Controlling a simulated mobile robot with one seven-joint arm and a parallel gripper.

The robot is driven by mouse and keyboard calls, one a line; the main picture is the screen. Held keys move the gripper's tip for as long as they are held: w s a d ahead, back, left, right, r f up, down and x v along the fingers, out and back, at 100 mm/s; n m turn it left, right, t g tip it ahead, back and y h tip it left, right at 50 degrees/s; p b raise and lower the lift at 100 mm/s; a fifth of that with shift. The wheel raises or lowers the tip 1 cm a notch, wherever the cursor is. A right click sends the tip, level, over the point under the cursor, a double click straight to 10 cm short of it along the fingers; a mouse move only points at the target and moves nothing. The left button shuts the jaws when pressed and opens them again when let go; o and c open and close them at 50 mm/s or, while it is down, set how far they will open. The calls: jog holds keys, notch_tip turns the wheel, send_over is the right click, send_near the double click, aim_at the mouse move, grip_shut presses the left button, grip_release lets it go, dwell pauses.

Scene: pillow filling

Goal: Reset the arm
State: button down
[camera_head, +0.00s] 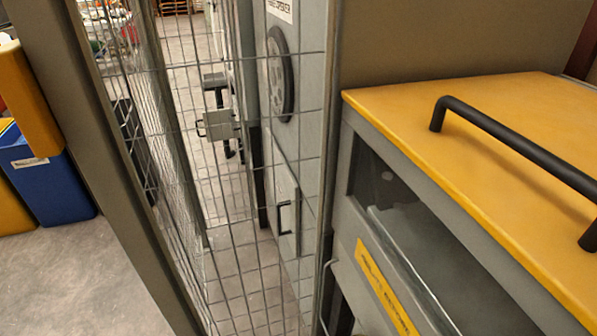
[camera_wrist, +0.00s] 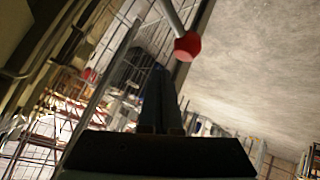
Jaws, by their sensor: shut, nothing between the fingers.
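My gripper (camera_wrist: 158,95) shows in the wrist view, reaching up from the bottom middle. Its dark fingers are together with nothing between them. Behind it the wrist view is tilted, with a pale grey plain surface at the right. A red ball-shaped knob (camera_wrist: 187,46) on a grey rod is in front of or beyond the fingertips; I cannot tell how far off it is. My arm and gripper do not show in the head view.
A machine with a yellow lid (camera_head: 470,140) and black handle (camera_head: 515,148) stands close at the right. A wire mesh fence (camera_head: 235,200) runs beside it. Blue (camera_head: 48,185) and yellow bins stand at the left. Grey floor (camera_head: 75,280) is clear at lower left.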

jog(key=w+d+r+m+t+h+p, duration=0.1)
jog(key=w+r+t+p, duration=0.1)
jog(key=w+r, duration=0.6)
jog(key=w+d+r+m+t+h+p, duration=0.1)
jog(key=w+r+t, duration=0.15)
jog(key=r, duration=0.85)
jog(key=w+r+m+t+h+p, duration=0.1)
jog(key=w+r+m+t+p, duration=0.1)
jog(key=r, duration=1.1)
jog(key=w+r+m+t+h+p, duration=0.1)
jog(key=w+r+m+t, duration=0.15)
jog(key=r, duration=1.05)
jog(key=s+a+r+m+t+h+p, duration=0.1)
jog(key=s+r+t, duration=0.15)
jog(key=r, duration=0.65)
jog(key=s+a+r+m+t+p, duration=0.1)
jog(key=s+r+t+p, duration=0.15)
jog(key=r, duration=0.65)
jog(key=s+r+m+t+p, duration=0.1)
jog(key=s+r+m+t, duration=0.1)
jog(key=s+r, duration=0.4)
jog(key=s+r+m+t+h, duration=0.1)
jog(key=s+r+m+t, duration=0.2)
jog(key=r, duration=1)
jog(key=s+t, duration=0.1)
jog(key=s, duration=0.2)
jog(key=shift+s+a+h+p, duration=0.3)
jog(key=shift+s+a+p, duration=0.05)
jog(key=shift+a+p, duration=0.05)
